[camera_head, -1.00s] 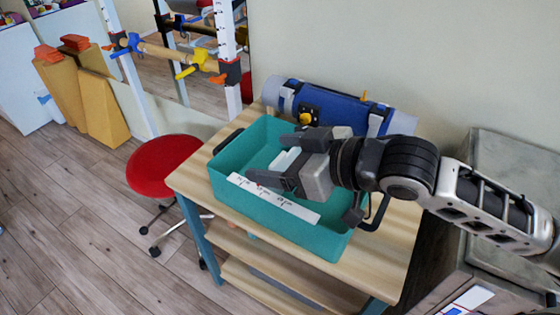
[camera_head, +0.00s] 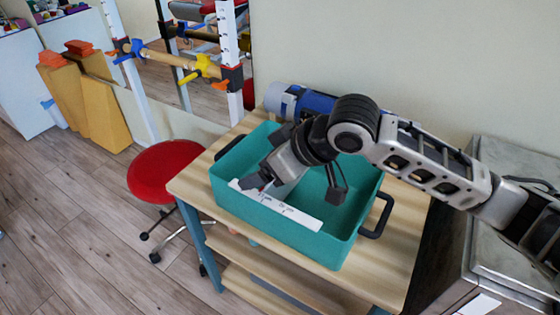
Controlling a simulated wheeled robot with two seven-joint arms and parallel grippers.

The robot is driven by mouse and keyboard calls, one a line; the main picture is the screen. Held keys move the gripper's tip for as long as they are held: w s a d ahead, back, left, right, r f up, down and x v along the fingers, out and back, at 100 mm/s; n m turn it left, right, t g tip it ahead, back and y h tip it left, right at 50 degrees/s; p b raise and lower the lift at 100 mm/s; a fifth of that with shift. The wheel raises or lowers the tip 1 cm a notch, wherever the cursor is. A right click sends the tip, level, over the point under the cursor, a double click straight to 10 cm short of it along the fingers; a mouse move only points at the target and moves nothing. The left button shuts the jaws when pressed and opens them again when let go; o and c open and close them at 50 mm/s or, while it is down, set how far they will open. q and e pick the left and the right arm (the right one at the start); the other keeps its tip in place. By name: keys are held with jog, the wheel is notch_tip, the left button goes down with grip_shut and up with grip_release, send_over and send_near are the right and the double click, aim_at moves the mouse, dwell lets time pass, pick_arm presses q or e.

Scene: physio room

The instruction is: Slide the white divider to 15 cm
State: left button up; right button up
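A teal bin (camera_head: 345,235) stands on a wooden-topped cart. A white strip with dark and red scale marks (camera_head: 300,217) runs along its front rim. My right gripper (camera_head: 262,165) reaches down into the bin from the right, its fingers toward the left part near the marked strip. A small white piece, probably the divider (camera_head: 288,188), shows just below the gripper, behind the strip; most of it is hidden by the gripper. I cannot tell whether the fingers touch or hold it. My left gripper is not in view.
A blue roll (camera_head: 318,102) lies behind the bin against the wall. The bin's black handle (camera_head: 377,217) sticks out at the right. A red stool (camera_head: 165,168) stands left of the cart (camera_head: 395,262). A metal cabinet (camera_head: 500,250) is at the right.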

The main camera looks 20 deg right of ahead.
jog(key=w+d+r+g+h, duration=0.4)
jog(key=w+r+g+h, duration=0.2)
jog(key=r, duration=0.4)
jog(key=f, duration=1.5)
jog(key=shift+w+d+f, duration=0.15)
jog(key=shift+w+f, duration=0.05)
jog(key=shift+f, duration=0.15)
